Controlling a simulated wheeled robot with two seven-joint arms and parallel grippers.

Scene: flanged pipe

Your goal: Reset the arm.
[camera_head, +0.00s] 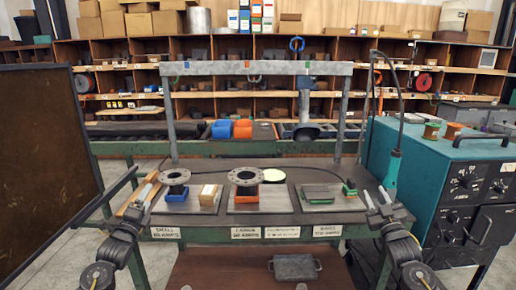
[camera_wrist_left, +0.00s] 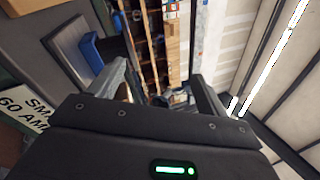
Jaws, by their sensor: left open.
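My left gripper (camera_head: 149,191) is at the left end of the workbench, left of a grey flange on a blue base (camera_head: 176,185). In the left wrist view, its two fingers (camera_wrist_left: 160,82) stand wide apart with nothing between them. My right gripper (camera_head: 376,196) is at the right end of the bench, beside the teal machine. Its two fingertips show apart, with nothing seen between them. A second grey flange on an orange base (camera_head: 246,185) stands at the middle of the bench, away from both grippers.
A metal overhead frame (camera_head: 256,68) spans the bench. The teal machine (camera_head: 431,165) stands close on the right; a dark panel (camera_head: 45,160) stands on the left. A grey tray (camera_head: 295,267) lies below.

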